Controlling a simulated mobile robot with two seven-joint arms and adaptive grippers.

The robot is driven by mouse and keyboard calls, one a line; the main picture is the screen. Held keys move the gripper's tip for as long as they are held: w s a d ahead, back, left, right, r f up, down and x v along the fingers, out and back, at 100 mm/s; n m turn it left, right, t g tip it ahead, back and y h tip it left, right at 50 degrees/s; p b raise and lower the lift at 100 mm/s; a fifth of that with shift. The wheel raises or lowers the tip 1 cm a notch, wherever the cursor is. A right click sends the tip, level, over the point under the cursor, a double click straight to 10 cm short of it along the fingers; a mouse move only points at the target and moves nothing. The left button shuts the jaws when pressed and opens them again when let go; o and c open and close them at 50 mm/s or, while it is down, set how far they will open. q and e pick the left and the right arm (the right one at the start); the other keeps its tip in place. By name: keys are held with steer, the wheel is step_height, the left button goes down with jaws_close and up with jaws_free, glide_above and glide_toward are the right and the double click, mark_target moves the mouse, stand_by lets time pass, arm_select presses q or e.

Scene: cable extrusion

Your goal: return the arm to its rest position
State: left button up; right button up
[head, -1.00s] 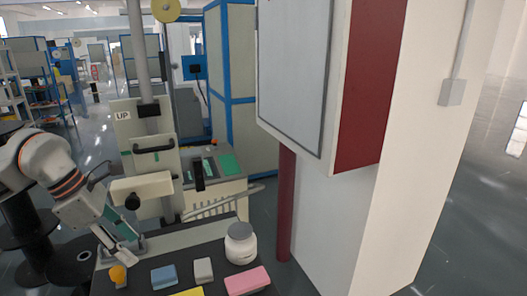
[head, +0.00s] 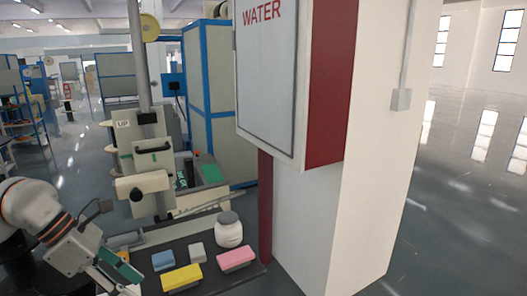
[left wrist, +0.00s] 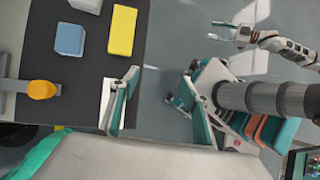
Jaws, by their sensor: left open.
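My left arm comes in from the left in the head view. My left gripper (head: 128,283) is low in the picture, at the left front edge of the dark work surface (head: 240,280). In the left wrist view my left gripper (left wrist: 160,102) has its fingers wide apart with nothing between them. One finger overlaps the edge of the work surface; the other is over the floor. My right gripper (left wrist: 222,31) shows in that view at the upper right, small, with its fingers apart and empty. It is out of sight in the head view.
A blue block (head: 163,261), yellow block (head: 182,277), pale block (head: 197,252), pink block (head: 236,259) and white jar (head: 229,232) stand on the surface. An orange knob (left wrist: 41,90) is beside them. A white cabinet (head: 280,70) rises on the right.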

arm_select(q)
steer(key=s+d+n+t+h, duration=0.15)
steer(key=d+n+h, duration=0.8)
steer(key=d, duration=1.05)
steer(key=w+a+f+n+t+y, duration=0.1)
steer(key=a+f+n+t+y, duration=0.3)
steer(key=f+n+t, duration=0.6)
steer(key=w+a+f+n+t+y, duration=0.2)
steer(key=a+f+n+t+y, duration=0.3)
steer(key=n, duration=1)
steer(key=s+f+n+g+y, duration=0.2)
steer(key=s+f+n+g, duration=0.1)
steer(key=s+f, duration=0.4)
steer(key=s+a+f+n+g+y, duration=0.1)
steer(key=s+f+n+g, duration=0.3)
steer(key=f, duration=0.9)
steer(key=s+n+y, duration=0.1)
steer(key=s+n, duration=0.1)
steer(key=s, duration=0.1)
steer(key=shift+a+f, duration=0.25)
steer(key=shift+a, duration=0.05)
arm_select(e)
steer(key=shift+w, duration=0.15)
